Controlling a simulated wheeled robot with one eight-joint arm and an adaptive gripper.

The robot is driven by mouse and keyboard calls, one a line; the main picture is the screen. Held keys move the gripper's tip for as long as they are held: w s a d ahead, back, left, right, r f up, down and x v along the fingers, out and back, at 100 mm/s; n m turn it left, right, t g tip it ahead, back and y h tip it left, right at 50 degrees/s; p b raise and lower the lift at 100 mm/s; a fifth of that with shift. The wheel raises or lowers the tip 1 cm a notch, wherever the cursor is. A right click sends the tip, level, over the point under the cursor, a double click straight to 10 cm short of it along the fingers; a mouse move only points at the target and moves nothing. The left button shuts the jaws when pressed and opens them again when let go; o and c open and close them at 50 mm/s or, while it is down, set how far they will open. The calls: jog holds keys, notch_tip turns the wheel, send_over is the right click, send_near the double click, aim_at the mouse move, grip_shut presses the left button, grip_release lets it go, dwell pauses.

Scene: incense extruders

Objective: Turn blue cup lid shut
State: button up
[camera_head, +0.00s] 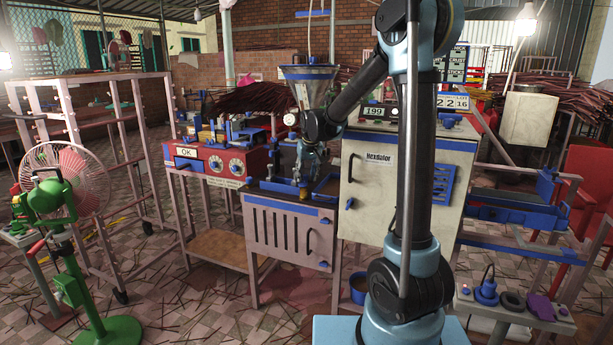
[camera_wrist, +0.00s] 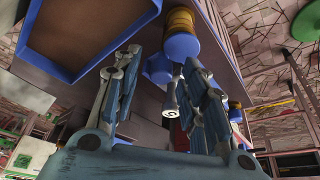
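In the wrist view, a yellow-brown ribbed cup (camera_wrist: 181,20) has a round blue lid-like end (camera_wrist: 180,47). A second rounded blue part (camera_wrist: 158,69) shows between and beyond the fingers; I cannot tell what it belongs to. My gripper (camera_wrist: 161,62) has its two fingers spread apart, with nothing visibly held. The blue end is close to the right fingertip; I cannot tell whether they touch.
A blue-rimmed tray (camera_wrist: 60,68) lies beside the gripper in the wrist view. In the head view, a metal hopper (camera_head: 308,73) stands behind the gripper, a red control box (camera_head: 215,165) to its left and a tall white cabinet (camera_head: 368,190) close on its right.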

grip_shut()
jog(key=shift+n, duration=0.3)
jog(key=shift+n+y, duration=0.4)
jog(key=shift+n, duration=0.2)
grip_release()
